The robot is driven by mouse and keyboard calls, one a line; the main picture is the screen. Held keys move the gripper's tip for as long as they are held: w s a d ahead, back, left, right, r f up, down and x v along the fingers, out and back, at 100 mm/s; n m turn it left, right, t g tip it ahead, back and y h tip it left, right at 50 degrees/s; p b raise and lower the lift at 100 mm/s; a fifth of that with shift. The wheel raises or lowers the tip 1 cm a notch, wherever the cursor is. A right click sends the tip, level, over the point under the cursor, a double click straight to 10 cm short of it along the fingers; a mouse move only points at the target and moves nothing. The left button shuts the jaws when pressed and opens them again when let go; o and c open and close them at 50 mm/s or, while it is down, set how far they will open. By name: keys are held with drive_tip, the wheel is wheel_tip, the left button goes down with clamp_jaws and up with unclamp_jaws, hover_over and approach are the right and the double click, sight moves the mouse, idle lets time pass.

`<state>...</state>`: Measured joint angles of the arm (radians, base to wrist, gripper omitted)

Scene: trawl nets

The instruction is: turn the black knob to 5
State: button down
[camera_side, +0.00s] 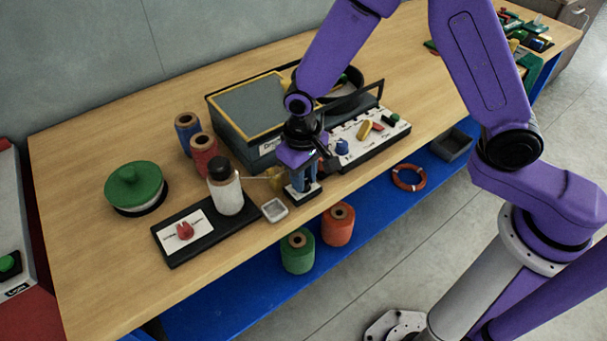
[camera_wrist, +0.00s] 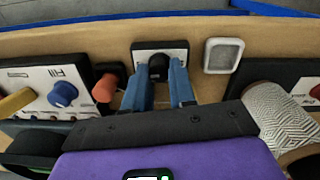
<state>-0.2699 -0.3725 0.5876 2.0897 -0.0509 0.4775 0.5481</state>
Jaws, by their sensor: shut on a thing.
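My gripper (camera_side: 302,184) points down at the front edge of the wooden table, with blue fingers. In the wrist view, my gripper (camera_wrist: 159,76) is shut on the black knob (camera_wrist: 158,65), one finger on each side of it. The knob stands on a small white-faced dial plate (camera_wrist: 177,48) with a dark base. The marks on the plate are too small to read, and my fingers cover part of it. In the side view the knob is hidden by my gripper, and only the edge of its base (camera_side: 303,199) shows.
An orange-red knob (camera_wrist: 104,88) and a panel with a blue knob (camera_wrist: 62,94) stand close on one side. A grey-lidded box (camera_side: 252,107) is behind. The table's front edge is near.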

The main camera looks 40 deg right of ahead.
drive_tip(key=c, duration=0.9)
unclamp_jaws()
drive_tip(key=r, duration=1.7)
drive_tip(key=shift+a+r, duration=0.2)
drive_tip(key=shift+r, duration=0.05)
drive_tip(key=shift+s, duration=0.1)
drive_tip(key=s+d+n, duration=0.3)
drive_tip(key=s+d, duration=0.3)
drive_tip(key=s, duration=0.1)
drive_tip(key=s+d+f+n, duration=0.1)
drive_tip(key=s+d+n, duration=0.3)
drive_tip(key=s+d, duration=0.2)
drive_tip(key=s+d+f+n, duration=0.1)
drive_tip(key=s+d+n, duration=0.3)
drive_tip(key=s, duration=0.5)
drive_tip(key=shift+s+d+f+y, duration=0.15)
drive_tip(key=shift+s+d+y, duration=0.05)
drive_tip(key=shift+d, duration=0.25)
drive_tip(key=shift+s+d+f+y, duration=0.1)
drive_tip(key=shift+s+d+y, duration=0.1)
drive_tip(key=shift+d, duration=0.25)
